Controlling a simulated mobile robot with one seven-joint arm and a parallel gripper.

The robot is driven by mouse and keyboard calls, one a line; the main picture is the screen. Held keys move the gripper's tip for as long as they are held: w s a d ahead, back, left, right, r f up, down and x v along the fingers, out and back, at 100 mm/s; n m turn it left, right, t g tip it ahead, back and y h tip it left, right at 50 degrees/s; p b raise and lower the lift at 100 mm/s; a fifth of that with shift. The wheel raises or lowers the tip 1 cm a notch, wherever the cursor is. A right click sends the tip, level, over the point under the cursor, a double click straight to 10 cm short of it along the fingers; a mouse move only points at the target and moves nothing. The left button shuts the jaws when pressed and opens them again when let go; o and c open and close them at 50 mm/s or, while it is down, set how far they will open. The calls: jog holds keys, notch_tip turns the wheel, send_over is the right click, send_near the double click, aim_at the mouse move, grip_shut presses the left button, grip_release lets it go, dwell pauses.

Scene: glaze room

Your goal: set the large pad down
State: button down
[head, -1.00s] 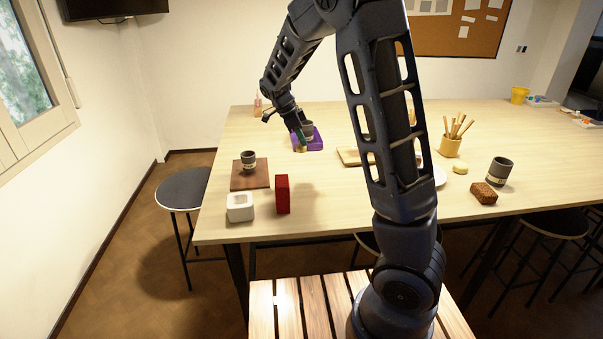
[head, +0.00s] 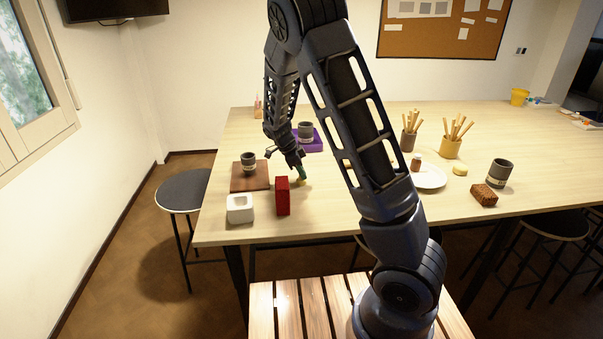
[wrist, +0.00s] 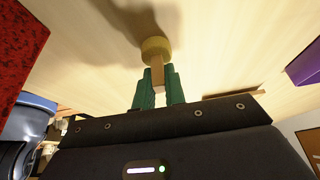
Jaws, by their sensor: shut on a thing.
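The large pad is a round yellow pad (wrist: 156,46) on a short wooden handle. My gripper (wrist: 158,84) has green fingers shut on that handle in the wrist view. In the head view the pad (head: 302,183) shows small beneath my gripper (head: 300,172), just right of the red block (head: 282,196) and low over the bare tabletop (head: 345,205). A shadow lies close to the pad in the wrist view. I cannot tell whether the pad touches the table.
A brown board (head: 238,184) bearing a grey cup (head: 249,161) is left. A white hollow block (head: 240,208) stands in front. A purple tray (head: 315,145) with another cup (head: 306,130) is behind. A white plate (head: 432,179) is right. Bare table lies right of the pad.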

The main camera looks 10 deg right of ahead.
jog(key=shift+f, duration=0.15)
jog(key=c, duration=1.5)
grip_release()
jog(key=shift+o, duration=0.2)
